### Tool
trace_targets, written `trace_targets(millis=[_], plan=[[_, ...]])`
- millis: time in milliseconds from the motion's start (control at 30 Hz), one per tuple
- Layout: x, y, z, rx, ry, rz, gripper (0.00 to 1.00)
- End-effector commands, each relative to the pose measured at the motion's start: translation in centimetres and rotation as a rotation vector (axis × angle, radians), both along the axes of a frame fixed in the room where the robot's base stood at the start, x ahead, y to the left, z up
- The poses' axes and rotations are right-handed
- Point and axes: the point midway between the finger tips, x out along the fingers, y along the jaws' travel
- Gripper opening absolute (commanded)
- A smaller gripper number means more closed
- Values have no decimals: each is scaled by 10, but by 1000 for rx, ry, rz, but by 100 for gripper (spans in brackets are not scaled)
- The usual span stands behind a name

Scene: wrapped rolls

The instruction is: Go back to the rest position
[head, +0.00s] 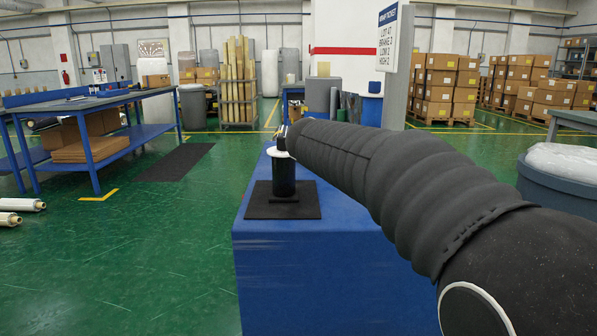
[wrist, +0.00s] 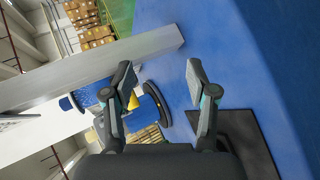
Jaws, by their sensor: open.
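My gripper (wrist: 160,72) is open in the wrist view, with its two fingers well apart and nothing held between them. In the head view my gripper (head: 281,138) is small and partly hidden by my arm's dark ribbed sleeve, just above a dark upright roll (head: 284,178). The roll has a pale disc at its top and stands on a black mat (head: 258,212). Whether gripper and roll touch is not clear. The mat (wrist: 248,140) also shows in the wrist view, right of the fingers.
The mat lies on a blue table (head: 320,240). A grey post with a sign (head: 389,42) rises behind it. A blue workbench (head: 85,140) stands left, a grey-blue bin (head: 560,195) right, and pale rolls (head: 20,204) lie on the floor at far left. Green floor left of the table is clear.

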Motion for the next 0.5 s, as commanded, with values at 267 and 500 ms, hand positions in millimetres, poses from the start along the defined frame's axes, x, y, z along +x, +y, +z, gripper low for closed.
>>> trace_targets(millis=[267,500], plan=[[-116,-32,-42,322,42,-92,58],[-212,-34,-90,603,48,-181,58]])
